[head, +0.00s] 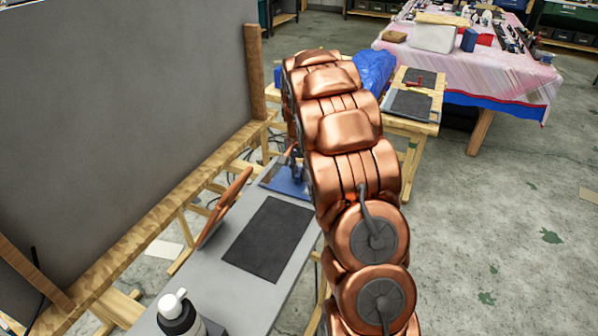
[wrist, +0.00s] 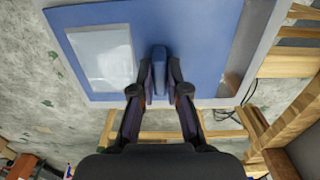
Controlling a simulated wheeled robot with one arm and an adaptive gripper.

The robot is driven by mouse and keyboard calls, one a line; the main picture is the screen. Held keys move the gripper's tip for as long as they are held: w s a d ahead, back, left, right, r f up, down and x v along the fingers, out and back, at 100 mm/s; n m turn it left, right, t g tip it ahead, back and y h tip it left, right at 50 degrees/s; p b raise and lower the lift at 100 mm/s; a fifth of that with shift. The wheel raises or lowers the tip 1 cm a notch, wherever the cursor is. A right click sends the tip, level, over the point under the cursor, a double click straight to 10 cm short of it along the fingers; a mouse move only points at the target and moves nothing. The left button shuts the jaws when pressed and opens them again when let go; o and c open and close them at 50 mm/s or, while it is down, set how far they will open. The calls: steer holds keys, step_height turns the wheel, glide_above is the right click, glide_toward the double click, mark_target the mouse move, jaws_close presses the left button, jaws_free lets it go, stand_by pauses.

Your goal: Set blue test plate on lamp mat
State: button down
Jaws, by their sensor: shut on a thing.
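The blue test plate (wrist: 200,45) fills the upper part of the wrist view, with a pale rectangle on its left part and an upright blue grip in its middle. My gripper (wrist: 160,80) is shut on that grip. In the head view the plate (head: 285,182) shows at the far end of the grey bench, partly hidden by my arm. I cannot tell whether it touches the bench. A dark mat (head: 268,238) lies bare on the bench, nearer than the plate. Another dark mat (head: 408,104) lies on a wooden table at the back. No label shows which is the lamp mat.
A tilted orange-brown panel (head: 225,207) stands along the bench's left edge, beside a large grey board (head: 120,110). A white-topped dark bottle (head: 178,312) stands at the near end. A cluttered cloth-covered table (head: 470,70) is at the back right. Floor is open on the right.

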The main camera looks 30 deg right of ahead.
steer(key=shift+f, duration=0.2)
stand_by(0.6)
steer(key=c, duration=1.1)
jaws_free()
steer(key=shift+r, duration=0.1)
step_height(320, 180, up, 12)
